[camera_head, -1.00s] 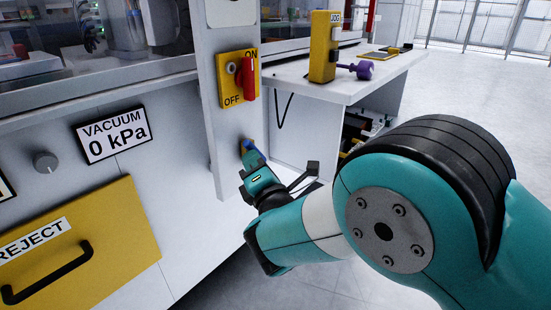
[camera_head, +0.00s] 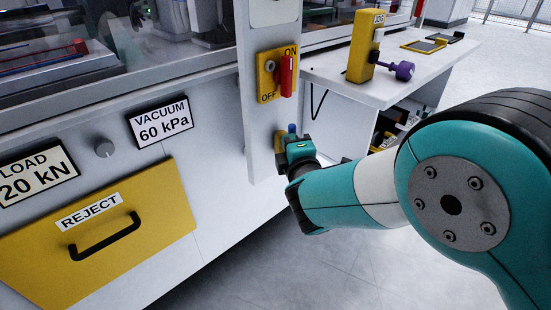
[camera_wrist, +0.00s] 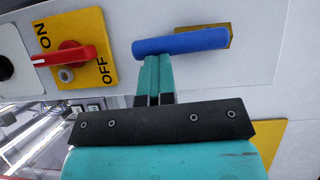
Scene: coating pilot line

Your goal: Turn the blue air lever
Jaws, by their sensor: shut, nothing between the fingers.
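The blue air lever (camera_wrist: 180,42) is a rounded blue bar in the wrist view, lying across the upper middle. A small brass-yellow plate (camera_wrist: 232,37) shows behind its right end. In the head view the lever (camera_head: 292,129) is a small blue tip on the white post, pointing up above my gripper, its lower part hidden. My gripper (camera_wrist: 157,60) is shut and empty, with its fingertips against or just beside the lever's lower side in the wrist view. I cannot tell whether they touch. My gripper also shows in the head view (camera_head: 296,142).
A yellow ON/OFF plate with a red switch (camera_head: 287,75) is above the lever. The vacuum display (camera_head: 161,122) reads 60 kPa. The yellow reject drawer (camera_head: 155,220) is at left. A side table (camera_head: 385,85) holds a yellow jog box (camera_head: 365,47).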

